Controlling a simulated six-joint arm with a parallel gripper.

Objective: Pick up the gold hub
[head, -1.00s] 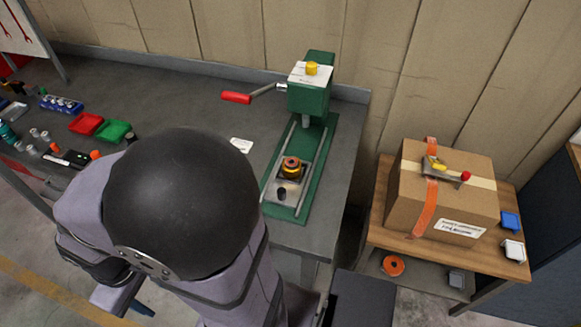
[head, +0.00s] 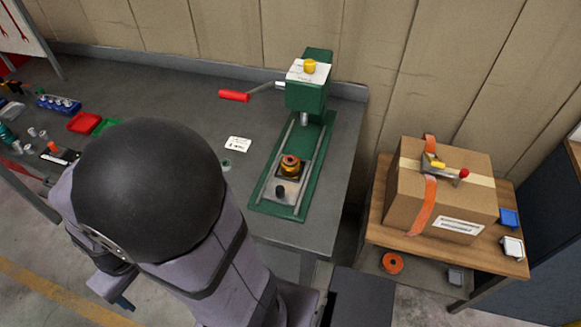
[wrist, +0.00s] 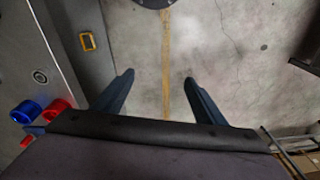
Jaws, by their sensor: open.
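A gold and orange round piece with a dark centre (head: 290,166), which looks like the gold hub, sits on the fixture plate of the green press (head: 309,95). The gold piece is not seen in the wrist view. In the head view my arm covers the bench's left front, and my gripper is mostly hidden, away from the press.
The press lever has a red handle (head: 234,96). Red (head: 84,122) and green trays and small parts lie on the bench's left. A cardboard box (head: 440,190) sits on a side table at right. Blue (wrist: 26,112) and red rings show at the wrist view's left.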

